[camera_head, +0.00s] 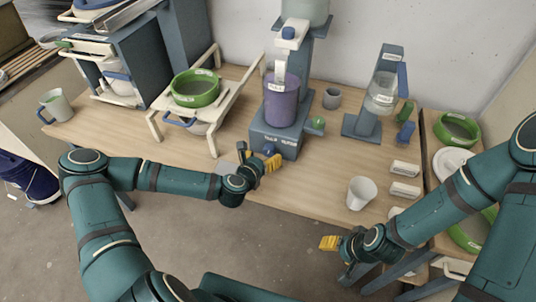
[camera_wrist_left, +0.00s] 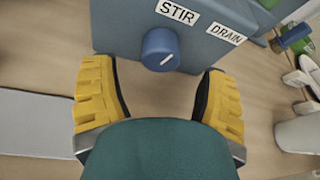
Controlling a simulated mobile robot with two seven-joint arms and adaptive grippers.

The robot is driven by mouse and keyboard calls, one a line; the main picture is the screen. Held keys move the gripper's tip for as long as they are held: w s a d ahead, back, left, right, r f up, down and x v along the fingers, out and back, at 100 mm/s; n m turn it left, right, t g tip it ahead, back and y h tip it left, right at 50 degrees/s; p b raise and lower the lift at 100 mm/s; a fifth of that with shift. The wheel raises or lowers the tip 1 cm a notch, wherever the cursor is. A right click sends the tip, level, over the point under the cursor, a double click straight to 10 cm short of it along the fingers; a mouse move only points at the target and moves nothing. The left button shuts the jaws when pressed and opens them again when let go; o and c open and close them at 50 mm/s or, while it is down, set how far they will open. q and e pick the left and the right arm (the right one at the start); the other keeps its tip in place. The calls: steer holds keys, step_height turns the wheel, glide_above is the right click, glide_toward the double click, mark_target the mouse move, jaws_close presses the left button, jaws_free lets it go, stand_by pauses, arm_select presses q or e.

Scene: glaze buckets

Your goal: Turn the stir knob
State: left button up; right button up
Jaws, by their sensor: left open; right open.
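The stir knob (camera_wrist_left: 160,48) is a round blue knob with a white line, under a STIR label (camera_wrist_left: 177,11) on the front of a blue-grey machine base (camera_head: 273,138). In the head view the knob (camera_head: 269,149) shows just beside my left gripper (camera_head: 258,162). In the left wrist view my left gripper (camera_wrist_left: 160,95) is open, its yellow fingers on either side of and below the knob, apart from it. A purple bucket (camera_head: 281,100) stands on the machine. My right gripper (camera_head: 338,243) is open and empty off the table's front edge.
A white cup (camera_head: 361,193) stands right of the machine. A white rack with a green sieve (camera_head: 195,90) stands left. A grey plate lies left of my left gripper in the wrist view (camera_wrist_left: 35,122).

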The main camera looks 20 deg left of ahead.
mark_target(268, 153)
arm_select(q)
steer(key=shift+x, duration=1.75)
steer(key=c, duration=1.2)
